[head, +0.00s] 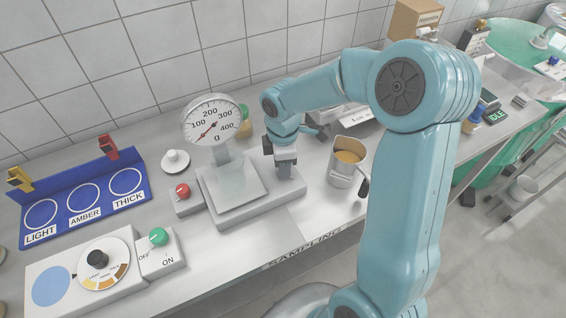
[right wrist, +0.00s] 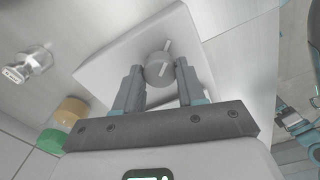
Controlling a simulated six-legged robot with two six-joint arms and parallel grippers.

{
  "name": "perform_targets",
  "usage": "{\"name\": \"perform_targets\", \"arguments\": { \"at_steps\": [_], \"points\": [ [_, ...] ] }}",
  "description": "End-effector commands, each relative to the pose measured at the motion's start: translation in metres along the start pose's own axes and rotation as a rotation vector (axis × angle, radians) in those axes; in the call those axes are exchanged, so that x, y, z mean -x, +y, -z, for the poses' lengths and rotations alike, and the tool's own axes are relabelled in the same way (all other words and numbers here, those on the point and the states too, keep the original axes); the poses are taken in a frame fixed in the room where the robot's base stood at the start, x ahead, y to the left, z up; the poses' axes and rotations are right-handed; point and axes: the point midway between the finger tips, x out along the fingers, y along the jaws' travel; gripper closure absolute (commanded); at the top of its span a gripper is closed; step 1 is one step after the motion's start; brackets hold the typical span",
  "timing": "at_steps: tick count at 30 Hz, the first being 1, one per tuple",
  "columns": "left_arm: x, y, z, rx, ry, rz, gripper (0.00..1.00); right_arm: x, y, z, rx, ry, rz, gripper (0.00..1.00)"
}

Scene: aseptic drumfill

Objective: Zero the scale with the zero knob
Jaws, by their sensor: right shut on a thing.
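The scale (head: 247,205) stands on the steel bench with a flat square pan and a round dial (head: 212,112) on a post. The dial's red needle slants to the lower left, below the 100 mark. My right gripper (head: 285,165) points down at the right side of the scale base. In the right wrist view its fingers are shut on the round grey zero knob (right wrist: 158,69), which has a pale line across its top. The knob is hidden in the head view. My left gripper is not in view.
A metal jug (head: 345,165) with amber contents stands right of the scale. A red button box (head: 184,194) sits at the scale's left. A blue rack (head: 85,205) and a switch panel (head: 100,268) are further left.

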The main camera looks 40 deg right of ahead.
Motion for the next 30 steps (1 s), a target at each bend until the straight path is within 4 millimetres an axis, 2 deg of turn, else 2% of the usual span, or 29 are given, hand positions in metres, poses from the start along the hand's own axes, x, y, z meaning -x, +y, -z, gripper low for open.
{"name": "perform_targets", "arguments": {
  "at_steps": [2, 3, 5, 6, 14, 17, 20, 30],
  "points": [
    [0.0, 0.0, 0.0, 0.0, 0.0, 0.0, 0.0, 0.001, 0.001, 0.001, -0.001, 0.003, -0.005, 0.91],
    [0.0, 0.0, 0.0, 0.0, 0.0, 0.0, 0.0, 0.001, 0.001, 0.001, -0.001, 0.003, -0.005, 0.57],
    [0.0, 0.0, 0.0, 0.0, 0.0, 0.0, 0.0, 0.001, 0.001, 0.001, -0.001, 0.002, -0.004, 0.38],
    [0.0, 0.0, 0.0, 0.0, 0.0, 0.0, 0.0, 0.001, 0.001, 0.001, -0.001, 0.002, -0.004, 0.35],
    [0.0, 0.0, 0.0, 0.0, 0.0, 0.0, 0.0, 0.001, 0.001, 0.0, -0.001, 0.001, -0.002, 0.35],
    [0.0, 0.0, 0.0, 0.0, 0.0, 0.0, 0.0, 0.008, 0.001, 0.0, -0.002, 0.001, -0.004, 0.35],
    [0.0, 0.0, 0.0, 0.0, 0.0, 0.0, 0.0, 0.024, 0.001, 0.001, 0.0, 0.002, -0.007, 0.35],
    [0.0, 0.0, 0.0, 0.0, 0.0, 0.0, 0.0, 0.113, 0.001, 0.001, -0.001, 0.004, -0.008, 0.35]
  ]
}}
